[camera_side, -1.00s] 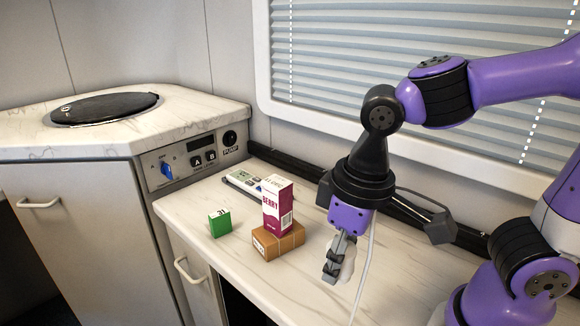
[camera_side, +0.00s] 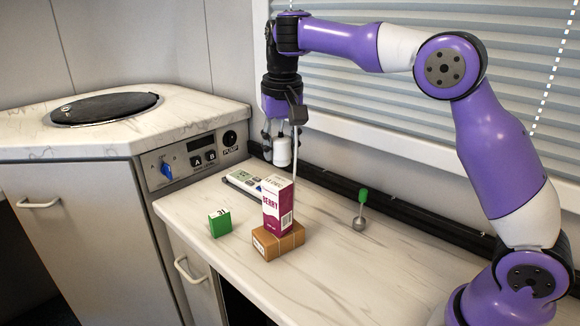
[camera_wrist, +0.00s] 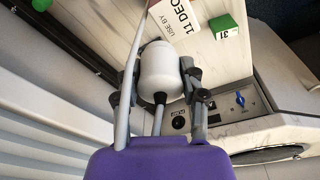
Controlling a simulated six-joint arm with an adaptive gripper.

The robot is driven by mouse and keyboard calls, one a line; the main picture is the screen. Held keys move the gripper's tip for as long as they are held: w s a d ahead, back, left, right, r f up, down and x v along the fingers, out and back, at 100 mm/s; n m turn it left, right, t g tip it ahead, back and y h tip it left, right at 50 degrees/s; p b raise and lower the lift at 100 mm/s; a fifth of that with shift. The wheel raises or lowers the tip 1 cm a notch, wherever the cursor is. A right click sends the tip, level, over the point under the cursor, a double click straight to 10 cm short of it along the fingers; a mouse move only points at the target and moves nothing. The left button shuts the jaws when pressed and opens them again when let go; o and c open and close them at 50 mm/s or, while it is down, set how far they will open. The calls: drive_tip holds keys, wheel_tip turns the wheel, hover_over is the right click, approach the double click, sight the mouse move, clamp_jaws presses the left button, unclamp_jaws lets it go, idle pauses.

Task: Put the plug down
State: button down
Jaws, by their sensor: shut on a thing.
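The white plug (camera_side: 282,152) is in my gripper (camera_side: 281,138), held above the back of the counter, behind and above the berry carton. In the wrist view the plug (camera_wrist: 160,72) sits between the two fingers of my gripper (camera_wrist: 160,80), which are shut on it. A black collar and a pale cord (camera_wrist: 158,122) come from its near end. In the side view a pale cord (camera_side: 297,155) hangs beside the gripper and passes behind the carton.
The berry carton (camera_side: 278,205) stands on a brown box (camera_side: 278,241). A green cube (camera_side: 220,223), a small meter (camera_side: 243,182) and a green-handled tool (camera_side: 361,209) are on the counter. The panel with a round black socket (camera_side: 229,138) is left. Front-right counter is clear.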

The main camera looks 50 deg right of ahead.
sight(286, 143)
drive_tip(key=shift+m, duration=0.8)
drive_tip(key=w+d+f, duration=0.1)
drive_tip(key=d+f, duration=0.3)
drive_tip(key=d, duration=0.1)
drive_tip(key=w+d+f, duration=0.2)
drive_tip(key=d+f, duration=0.3)
drive_tip(key=w+d+f, duration=0.1)
drive_tip(key=d+f, duration=0.3)
drive_tip(key=d, duration=0.1)
drive_tip(key=shift+w+d+f, duration=0.1)
drive_tip(key=shift+w+f, duration=0.2)
drive_tip(key=shift+d+f, duration=0.15)
drive_tip(key=shift+f, duration=1.9)
drive_tip(key=shift+f, duration=0.2)
drive_tip(key=shift+c, duration=2)
unclamp_jaws()
